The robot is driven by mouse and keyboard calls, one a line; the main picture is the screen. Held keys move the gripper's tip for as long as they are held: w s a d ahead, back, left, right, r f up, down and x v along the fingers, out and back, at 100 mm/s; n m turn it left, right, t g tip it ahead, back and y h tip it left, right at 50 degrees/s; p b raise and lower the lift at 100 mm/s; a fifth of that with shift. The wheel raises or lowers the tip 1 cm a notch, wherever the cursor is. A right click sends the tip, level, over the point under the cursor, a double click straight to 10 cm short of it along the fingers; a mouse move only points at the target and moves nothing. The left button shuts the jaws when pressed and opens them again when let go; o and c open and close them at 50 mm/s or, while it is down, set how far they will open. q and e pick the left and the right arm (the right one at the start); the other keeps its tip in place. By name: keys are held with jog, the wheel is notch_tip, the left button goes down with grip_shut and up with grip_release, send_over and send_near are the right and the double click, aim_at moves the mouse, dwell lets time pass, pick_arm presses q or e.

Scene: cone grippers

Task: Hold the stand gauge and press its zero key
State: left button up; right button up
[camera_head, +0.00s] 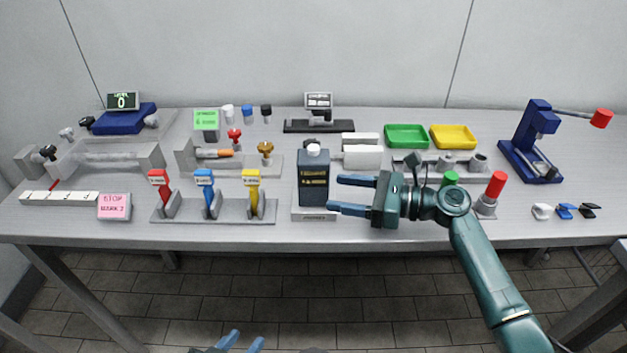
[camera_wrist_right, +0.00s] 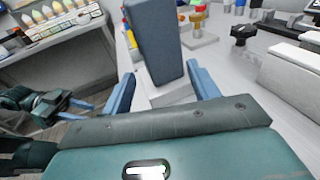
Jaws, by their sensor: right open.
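The stand gauge looks to be the upright dark blue-grey block (camera_head: 314,184) with small white lettering, on a light base (camera_head: 314,214) at the table's front middle. A pale round cap shows at its top; I cannot tell which part is the zero key. My right gripper (camera_head: 336,194) is open just right of the block, fingers pointing at it. In the right wrist view the block (camera_wrist_right: 158,42) stands between and beyond the open fingers (camera_wrist_right: 162,82), with no grip on it. My left gripper (camera_head: 246,341) is open and empty at the bottom edge, below the table front.
Red, blue and yellow levers (camera_head: 208,196) stand left of the block. A red-topped post (camera_head: 496,184) stands to the right. Green (camera_head: 406,136) and yellow (camera_head: 453,136) trays are further back. Bare table lies along the front edge.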

aim_at(320, 189)
jog(key=x, duration=0.3)
jog(key=shift+w+a, duration=0.1)
jog(key=shift+a, duration=0.25)
pick_arm(q)
jog(key=shift+w+r, duration=0.1)
jog(key=shift+r, duration=0.1)
pick_arm(e)
jog(key=shift+x, duration=0.9)
pick_arm(q)
jog(key=shift+d, duration=0.1)
pick_arm(e)
jog(key=c, duration=0.5)
pick_arm(q)
grip_shut()
pick_arm(e)
jog(key=shift+d, duration=0.1)
dwell(0.3)
